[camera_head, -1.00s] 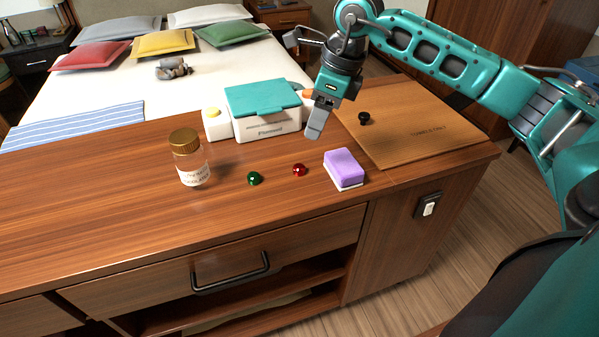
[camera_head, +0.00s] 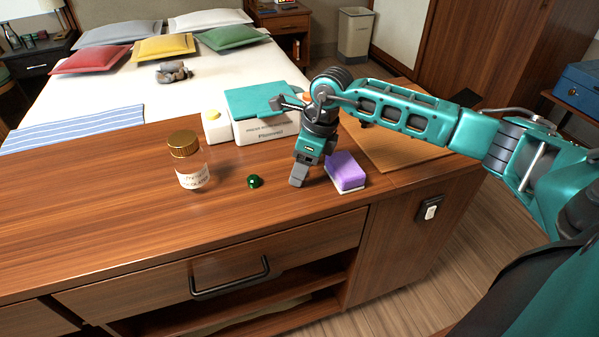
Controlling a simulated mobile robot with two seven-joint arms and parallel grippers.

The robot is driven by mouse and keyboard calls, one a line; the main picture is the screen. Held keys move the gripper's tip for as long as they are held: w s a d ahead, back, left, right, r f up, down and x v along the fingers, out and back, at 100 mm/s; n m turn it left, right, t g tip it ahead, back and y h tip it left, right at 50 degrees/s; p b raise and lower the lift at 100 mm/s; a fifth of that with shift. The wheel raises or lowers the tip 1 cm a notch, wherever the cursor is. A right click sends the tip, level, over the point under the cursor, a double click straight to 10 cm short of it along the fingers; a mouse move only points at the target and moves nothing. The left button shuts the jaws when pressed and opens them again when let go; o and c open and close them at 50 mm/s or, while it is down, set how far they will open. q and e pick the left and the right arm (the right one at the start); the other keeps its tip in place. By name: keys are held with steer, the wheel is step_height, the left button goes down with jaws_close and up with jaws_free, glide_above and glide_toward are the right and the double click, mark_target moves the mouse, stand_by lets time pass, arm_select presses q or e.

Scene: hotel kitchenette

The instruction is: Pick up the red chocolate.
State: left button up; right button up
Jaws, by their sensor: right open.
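My right gripper (camera_head: 298,178) points down at the wooden counter, just left of the purple sponge. It is open. The red chocolate does not show now; the gripper covers the spot where it lay. I cannot tell whether the fingers are around it or touching it. A green chocolate (camera_head: 254,181) lies on the counter to the left of the gripper. My left gripper is not in view.
A purple and white sponge (camera_head: 346,170) is close to the gripper's right side. A glass jar (camera_head: 188,162) with a gold lid stands at left. A white box with a teal lid (camera_head: 262,101) stands behind. The counter front (camera_head: 120,235) is clear.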

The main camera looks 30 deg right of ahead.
jaws_close()
stand_by(0.5)
steer(key=shift+r, duration=0.15)
